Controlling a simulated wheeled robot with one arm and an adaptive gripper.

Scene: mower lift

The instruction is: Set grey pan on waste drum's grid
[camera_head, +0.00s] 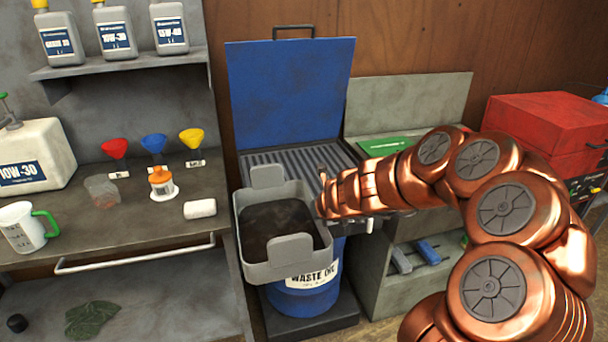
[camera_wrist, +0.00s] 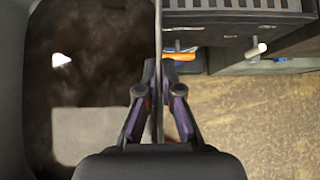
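The grey pan (camera_head: 290,247), with upright tabs on its rim and dark liquid inside, is held roughly level in front of the waste drum (camera_head: 305,296). The drum is blue, its lid (camera_head: 290,90) is raised, and its slatted grid (camera_head: 290,157) shows behind the pan. The pan hides the front of the grid; I cannot tell how far they overlap. My gripper (camera_wrist: 158,75) is shut on the pan's right wall, one finger on each side. In the wrist view the pan's dark inside (camera_wrist: 95,75) fills the left.
A workbench (camera_head: 130,235) with a white jug (camera_head: 25,228), funnels and a white roll (camera_head: 200,208) is close on the pan's left. A grey cabinet (camera_head: 375,255) stands right of the drum. A red toolbox (camera_head: 545,125) is farther right. The grid's visible part is bare.

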